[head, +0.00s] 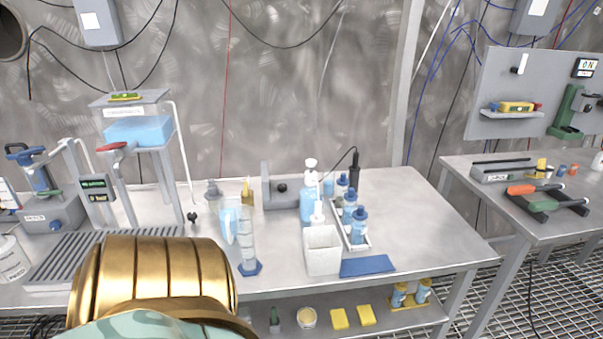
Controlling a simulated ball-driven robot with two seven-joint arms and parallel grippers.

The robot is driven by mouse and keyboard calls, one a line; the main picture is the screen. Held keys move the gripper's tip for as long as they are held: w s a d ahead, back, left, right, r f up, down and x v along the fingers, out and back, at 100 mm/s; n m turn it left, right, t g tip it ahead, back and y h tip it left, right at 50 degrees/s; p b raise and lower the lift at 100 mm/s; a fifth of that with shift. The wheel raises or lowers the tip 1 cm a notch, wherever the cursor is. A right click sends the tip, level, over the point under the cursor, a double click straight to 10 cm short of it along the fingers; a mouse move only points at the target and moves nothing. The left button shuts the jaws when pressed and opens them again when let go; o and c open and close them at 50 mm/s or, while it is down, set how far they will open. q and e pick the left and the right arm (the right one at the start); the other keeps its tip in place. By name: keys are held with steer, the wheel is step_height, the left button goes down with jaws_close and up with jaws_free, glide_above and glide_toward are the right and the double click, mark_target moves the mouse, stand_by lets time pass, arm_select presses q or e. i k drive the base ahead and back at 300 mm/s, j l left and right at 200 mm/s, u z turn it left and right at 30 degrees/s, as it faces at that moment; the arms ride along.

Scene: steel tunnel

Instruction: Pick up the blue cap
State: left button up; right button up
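Three small bottles with dark blue caps stand in a white rack (361,245) on the steel bench. The nearest blue cap (360,214), the middle blue cap (350,197) and the farthest blue cap (342,178) all appear to sit on their bottles. I see no loose cap on the bench top, and I cannot tell which cap is meant. Neither of my grippers is in view. A large gold, ribbed part at the lower left looks like my own body and hides the front bench edge there.
A white box (323,262), a blue mat (367,266), a measuring cylinder (248,250), a jug (229,222) and a wash bottle (307,205) surround the rack. The bench's right end (420,225) is clear. A second table (485,200) stands right.

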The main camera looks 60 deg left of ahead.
mark_target(342, 181)
steer(key=i+u, duration=0.1)
steer(key=u, duration=0.7)
steer(key=i+u, duration=0.15)
steer(key=u, duration=0.25)
steer(key=l+u, duration=0.15)
steer(key=u, duration=0.25)
steer(key=i+l+u, duration=0.1)
steer(key=u, duration=0.3)
steer(key=i+l+u, duration=0.15)
steer(key=l+u, duration=0.15)
steer(key=i+l+u, duration=0.1)
steer(key=l+u, duration=0.2)
steer(key=l, duration=0.2)
steer(key=l+u, duration=0.25)
steer(key=l, duration=0.55)
steer(key=i+l, duration=0.15)
steer(key=l, duration=0.25)
steer(key=u, duration=0.05)
